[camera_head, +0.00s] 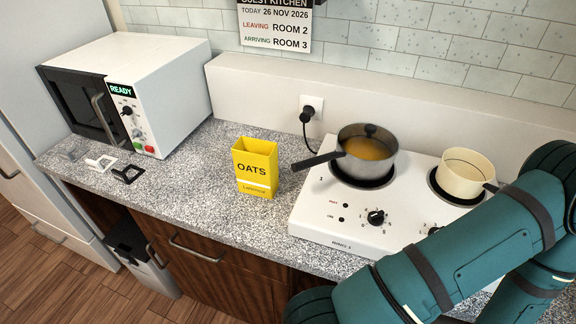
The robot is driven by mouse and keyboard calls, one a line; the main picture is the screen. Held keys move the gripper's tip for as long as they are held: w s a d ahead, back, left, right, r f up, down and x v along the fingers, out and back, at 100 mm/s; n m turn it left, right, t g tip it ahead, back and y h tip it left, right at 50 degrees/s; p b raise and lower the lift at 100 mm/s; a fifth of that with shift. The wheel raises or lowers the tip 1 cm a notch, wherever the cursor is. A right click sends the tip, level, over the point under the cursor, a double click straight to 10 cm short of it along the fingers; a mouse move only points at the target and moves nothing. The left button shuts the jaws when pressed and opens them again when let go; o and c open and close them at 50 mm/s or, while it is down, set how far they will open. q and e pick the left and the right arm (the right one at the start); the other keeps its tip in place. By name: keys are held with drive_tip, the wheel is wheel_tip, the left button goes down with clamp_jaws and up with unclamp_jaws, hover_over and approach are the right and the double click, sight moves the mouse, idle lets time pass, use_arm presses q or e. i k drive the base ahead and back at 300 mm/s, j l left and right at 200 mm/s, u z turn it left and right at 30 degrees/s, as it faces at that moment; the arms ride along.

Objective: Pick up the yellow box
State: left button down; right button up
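The yellow box (256,172) stands upright on the speckled grey counter, between the microwave and the cooker. It is marked "OATS" and its top looks open. Neither of my grippers shows in the head view. A teal arm of mine crosses the lower right corner, in front of part of the cooker. Nothing touches the box.
The white cooker (330,222) stands right of the box. A grey pan (382,163), its handle pointing towards the box, and a cream pot (464,176) sit on it. The microwave (172,92) stands left. The counter (200,195) around the box is mostly clear.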

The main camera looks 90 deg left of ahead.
sight(254, 160)
drive_tip(key=k+j, duration=0.1)
drive_tip(key=k, duration=0.3)
drive_tip(key=k+j+u, duration=0.1)
drive_tip(key=k, duration=0.3)
drive_tip(key=k+u, duration=0.15)
drive_tip(key=u, duration=2.1)
drive_tip(key=k+u, duration=0.15)
drive_tip(key=u, duration=0.2)
